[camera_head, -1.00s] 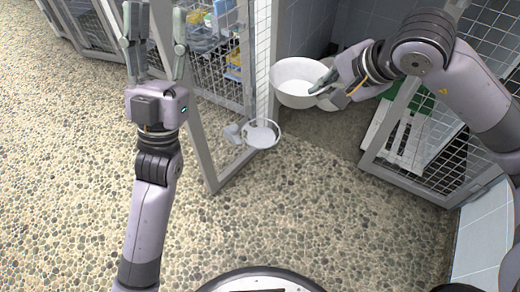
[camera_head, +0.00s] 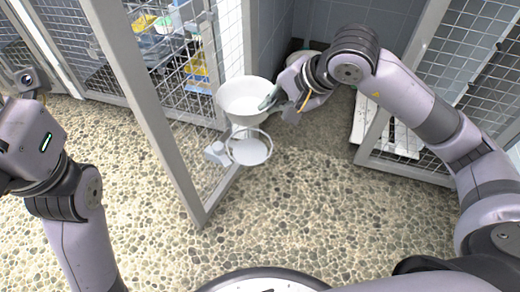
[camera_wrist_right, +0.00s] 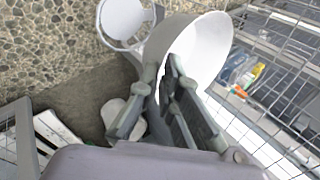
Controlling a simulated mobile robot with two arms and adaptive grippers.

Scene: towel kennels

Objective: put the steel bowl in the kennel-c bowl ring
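The steel bowl (camera_head: 243,92), pale grey-white and roughly upright in the head view, is held above the bowl ring (camera_head: 249,148). The ring is a round holder on a bracket at the open kennel gate. My right gripper (camera_head: 272,101) is shut on the bowl's right rim. In the right wrist view, my right gripper's fingers (camera_wrist_right: 165,95) pinch the rim of the bowl (camera_wrist_right: 205,45), and the ring (camera_wrist_right: 122,20) lies beside it, apart.
The mesh kennel gate (camera_head: 165,120) stands open left of the ring. Colourful items sit behind its mesh. A second mesh gate (camera_head: 405,140) is at right. Another pale bowl (camera_wrist_right: 115,112) is in the kennel. Pebbled floor (camera_head: 300,215) is clear in front.

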